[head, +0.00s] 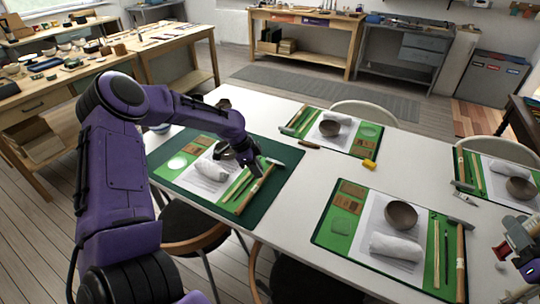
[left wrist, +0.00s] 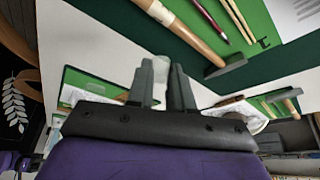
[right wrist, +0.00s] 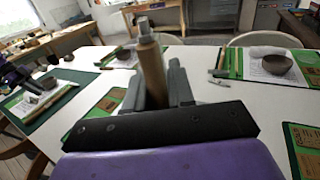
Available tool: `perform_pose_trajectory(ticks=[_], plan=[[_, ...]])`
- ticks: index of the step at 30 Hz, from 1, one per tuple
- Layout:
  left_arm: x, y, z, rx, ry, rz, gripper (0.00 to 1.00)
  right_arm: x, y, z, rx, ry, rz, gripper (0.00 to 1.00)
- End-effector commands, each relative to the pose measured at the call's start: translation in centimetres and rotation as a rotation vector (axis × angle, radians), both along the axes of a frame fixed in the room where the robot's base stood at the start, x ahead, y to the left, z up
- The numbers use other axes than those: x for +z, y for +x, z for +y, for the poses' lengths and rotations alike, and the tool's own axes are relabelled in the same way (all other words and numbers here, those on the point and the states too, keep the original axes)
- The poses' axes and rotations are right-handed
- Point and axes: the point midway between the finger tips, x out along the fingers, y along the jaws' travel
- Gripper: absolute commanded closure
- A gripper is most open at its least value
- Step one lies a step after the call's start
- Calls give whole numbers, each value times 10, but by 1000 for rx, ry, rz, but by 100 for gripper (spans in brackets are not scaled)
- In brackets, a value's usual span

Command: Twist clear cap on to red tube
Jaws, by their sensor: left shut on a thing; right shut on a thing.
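My left gripper (head: 256,168) is over the green mat at the left workplace, near a mallet. In the left wrist view its fingers (left wrist: 166,82) are shut on a small pale, translucent piece, likely the clear cap (left wrist: 161,68). My right gripper (head: 508,258) is at the right edge of the head view. In the right wrist view its fingers (right wrist: 160,88) are shut on an upright tube (right wrist: 152,70) that looks reddish brown, with a narrow grey tip (right wrist: 143,27). The two grippers are far apart, so cap and tube do not touch.
The white table (head: 290,222) bears several green mats with bowls, white cloth rolls and wooden tools. The table's middle is mostly bare.

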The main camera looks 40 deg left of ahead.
Motion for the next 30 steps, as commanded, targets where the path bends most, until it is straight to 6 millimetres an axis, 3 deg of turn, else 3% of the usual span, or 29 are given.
perform_pose_trajectory(ticks=[11,12,13,14,26,30], plan=[[2,-3,3,1,0,0,100,0,0,0,0,0,0,100],[2,-3,3,1,0,0,100,0,0,0,0,0,0,87],[2,-3,3,1,0,0,100,0,0,0,0,0,0,97],[2,-3,3,0,0,0,100,0,0,0,0,0,0,100],[2,-3,3,3,0,0,100,0,0,0,0,0,0,100],[3,1,3,98,1,0,100,6,1,-1,-8,0,-2,100]])
